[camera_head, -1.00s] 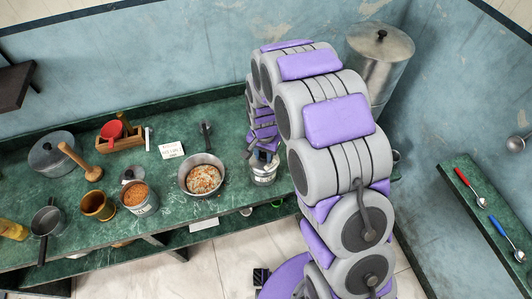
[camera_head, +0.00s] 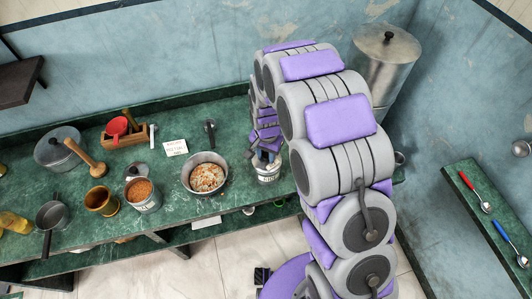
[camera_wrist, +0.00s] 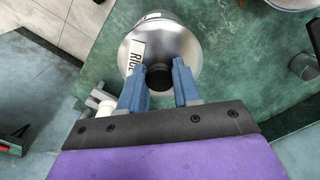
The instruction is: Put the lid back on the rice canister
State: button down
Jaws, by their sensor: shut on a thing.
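The rice canister (camera_head: 268,175) is a silver container with a pale label, standing on the green counter near its right part. Its round metal lid (camera_wrist: 185,38) has a dark knob (camera_wrist: 159,77) and a label reading "RIC…" (camera_wrist: 137,57). My gripper (camera_wrist: 160,80) has its blue fingers closed on either side of the knob. In the head view my gripper (camera_head: 266,155) is right above the canister mouth, partly hidden by my arm. The lid is over the canister; I cannot tell whether it sits fully on the rim.
Left of the canister is a pan of food (camera_head: 207,178). Farther left are an open canister of orange grains (camera_head: 141,193), a loose lid (camera_head: 137,170), a brass mortar (camera_head: 101,200) and a pestle (camera_head: 86,157). A paper note (camera_head: 175,148) lies behind. A tall pot (camera_head: 384,60) stands behind my arm.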

dwell(0.3)
jog(key=shift+c, duration=1.2)
grip_release()
jog(key=shift+r+p, duration=1.1)
jog(key=shift+r, duration=2.4)
grip_shut()
